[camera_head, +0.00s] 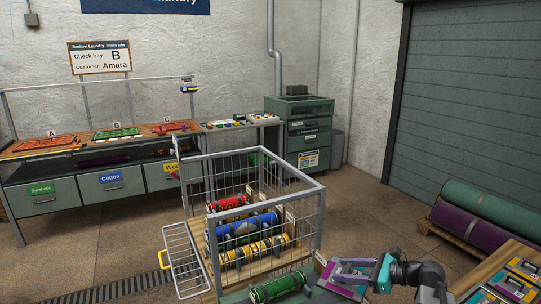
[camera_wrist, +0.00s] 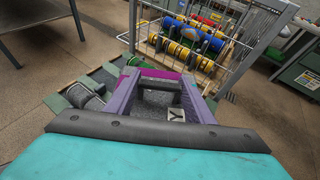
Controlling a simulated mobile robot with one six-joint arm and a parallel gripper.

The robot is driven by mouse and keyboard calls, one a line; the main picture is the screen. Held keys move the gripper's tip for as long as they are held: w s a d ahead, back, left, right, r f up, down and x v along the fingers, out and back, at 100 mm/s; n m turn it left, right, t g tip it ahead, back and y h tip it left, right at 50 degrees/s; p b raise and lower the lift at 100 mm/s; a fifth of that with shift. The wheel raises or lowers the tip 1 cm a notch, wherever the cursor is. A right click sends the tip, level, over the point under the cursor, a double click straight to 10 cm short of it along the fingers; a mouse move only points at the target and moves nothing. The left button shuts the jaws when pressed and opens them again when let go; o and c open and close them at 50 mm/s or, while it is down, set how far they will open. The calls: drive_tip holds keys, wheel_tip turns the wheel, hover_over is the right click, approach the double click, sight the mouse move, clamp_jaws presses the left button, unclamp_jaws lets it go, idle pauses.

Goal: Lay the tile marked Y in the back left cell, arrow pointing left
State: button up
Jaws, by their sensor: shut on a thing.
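In the wrist view a small white patch with a black Y (camera_wrist: 176,115) shows between the purple fingers of my gripper (camera_wrist: 163,88), on a dark grey piece. I take this piece to be the tile marked Y, and my gripper is shut on it. Its arrow cannot be made out, and the near side is hidden behind my gripper's dark bar and teal body. In the head view my gripper (camera_head: 350,272) is at the lower right, just right of the wire cart. I cannot tell which place is the back left cell.
The wire cart (camera_head: 322,205) holds red, blue and yellow rolls. A green roll (camera_head: 280,287) lies in front of it. A bench with signs A, B and C (camera_head: 75,147) stands at the back left. Rolled rugs (camera_head: 480,215) lie on a pallet at right. Coloured pieces (camera_head: 515,285) sit at lower right.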

sight(324, 282)
drive_tip(key=a, duration=0.4)
drive_tip(key=s+a+r, duration=0.1)
drive_tip(key=a, duration=0.2)
drive_tip(key=shift+s+a, duration=0.25)
drive_tip(key=shift+a, duration=0.1)
drive_tip(key=shift+s+d+r, duration=0.1)
drive_tip(key=shift+d, duration=0.05)
drive_tip(key=shift+w+d+m+t, duration=0.15)
drive_tip(key=shift+w+m+t, duration=0.15)
drive_tip(key=shift+m, duration=0.2)
drive_tip(key=shift+s, duration=0.15)
